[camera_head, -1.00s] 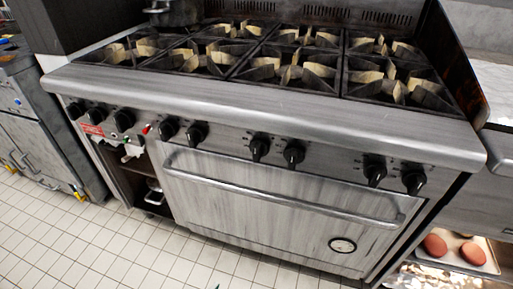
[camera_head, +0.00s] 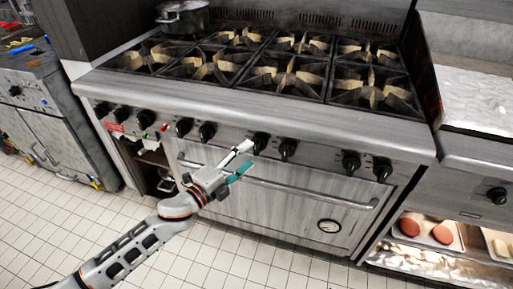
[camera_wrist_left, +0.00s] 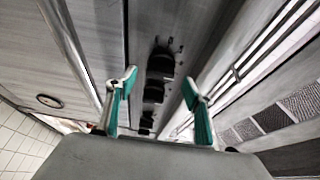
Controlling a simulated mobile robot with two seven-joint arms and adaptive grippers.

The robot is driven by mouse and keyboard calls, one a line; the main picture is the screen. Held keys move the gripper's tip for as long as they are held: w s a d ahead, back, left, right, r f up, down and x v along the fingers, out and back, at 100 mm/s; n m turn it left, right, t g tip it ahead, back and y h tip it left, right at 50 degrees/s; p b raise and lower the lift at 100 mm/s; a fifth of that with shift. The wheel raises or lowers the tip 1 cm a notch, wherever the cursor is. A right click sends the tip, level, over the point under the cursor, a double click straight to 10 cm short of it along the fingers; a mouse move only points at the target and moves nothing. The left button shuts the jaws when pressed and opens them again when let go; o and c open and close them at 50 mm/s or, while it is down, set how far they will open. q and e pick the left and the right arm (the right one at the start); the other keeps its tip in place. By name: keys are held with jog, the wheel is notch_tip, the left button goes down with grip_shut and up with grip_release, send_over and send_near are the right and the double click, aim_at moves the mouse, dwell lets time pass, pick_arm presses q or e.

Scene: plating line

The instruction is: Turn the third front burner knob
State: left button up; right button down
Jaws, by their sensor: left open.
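A row of black burner knobs runs along the front panel of the steel range. One knob (camera_head: 260,141) in the middle pair is just beyond my left gripper (camera_head: 244,160), and its partner knob (camera_head: 288,149) is to its right. Another pair has a knob (camera_head: 351,162) and an end knob (camera_head: 383,170) at the right. My left gripper is open and empty, its fingers pointing at the panel. In the left wrist view several knobs line up between and beyond the spread fingertips (camera_wrist_left: 160,82), the largest knob (camera_wrist_left: 160,63) ahead of them. I cannot tell if any finger touches a knob. My right gripper is not in view.
The oven door handle (camera_head: 300,190) juts out below the knobs. The front ledge (camera_head: 270,114) overhangs above them. A pot (camera_head: 183,18) stands on the back left burner. The tiled floor in front is clear.

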aim_at(254, 151)
pick_arm(q)
jog(key=x, duration=0.4)
jog(key=shift+f+b, duration=0.1)
jog(key=shift+b, duration=0.2)
jog(key=shift+w+d, duration=0.45)
jog(key=shift+w, duration=0.1)
jog(key=c, duration=1.1)
